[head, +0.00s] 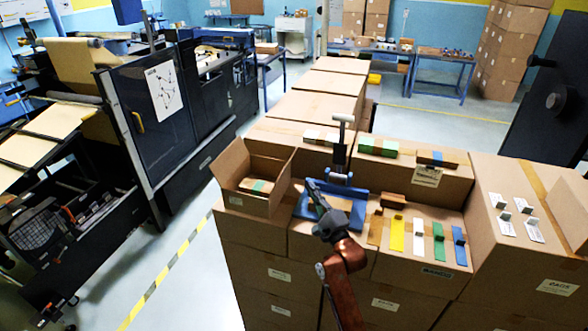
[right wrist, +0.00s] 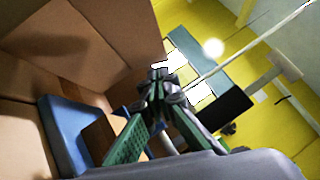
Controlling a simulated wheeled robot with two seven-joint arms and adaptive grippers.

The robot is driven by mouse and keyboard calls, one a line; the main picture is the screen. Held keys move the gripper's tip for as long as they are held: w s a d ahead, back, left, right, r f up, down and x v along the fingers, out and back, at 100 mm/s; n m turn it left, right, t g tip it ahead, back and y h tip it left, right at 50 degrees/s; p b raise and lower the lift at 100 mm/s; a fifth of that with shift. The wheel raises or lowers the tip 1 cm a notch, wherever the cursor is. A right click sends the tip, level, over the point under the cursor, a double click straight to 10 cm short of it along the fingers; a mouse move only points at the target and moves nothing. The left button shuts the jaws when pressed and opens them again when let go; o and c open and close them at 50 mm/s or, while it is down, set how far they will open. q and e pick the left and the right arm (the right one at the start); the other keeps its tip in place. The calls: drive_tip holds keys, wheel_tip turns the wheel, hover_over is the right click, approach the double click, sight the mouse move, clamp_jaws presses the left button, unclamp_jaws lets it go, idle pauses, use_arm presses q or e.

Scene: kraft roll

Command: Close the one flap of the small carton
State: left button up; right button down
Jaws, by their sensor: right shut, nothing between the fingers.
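The small brown carton (head: 247,203) stands open on the stacked boxes, left of centre in the head view. A cardboard panel (head: 231,162) rises at its back left, and a small green and brown item shows inside. My right gripper (head: 311,185) is shut and empty, just right of the carton, above a blue tray (head: 300,208). In the right wrist view, my right gripper's closed fingers (right wrist: 160,75) point away from the camera, with brown cardboard (right wrist: 75,45) at the upper left. I cannot tell whether the fingers touch the carton. My left gripper is not in view.
A blue-based stand with a grey upright (head: 340,145) is behind my right gripper. Coloured L-shaped pieces (head: 397,235) lie to the right, and white ones (head: 504,225) farther right. A large machine (head: 165,110) stands left across the floor.

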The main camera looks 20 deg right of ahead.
drive_tip(key=w+a+r+p, duration=0.2)
drive_tip(key=w+a+r, duration=0.1)
drive_tip(key=w, duration=0.4)
drive_tip(key=shift+w+a, duration=0.4)
drive_tip(key=shift+a, duration=0.1)
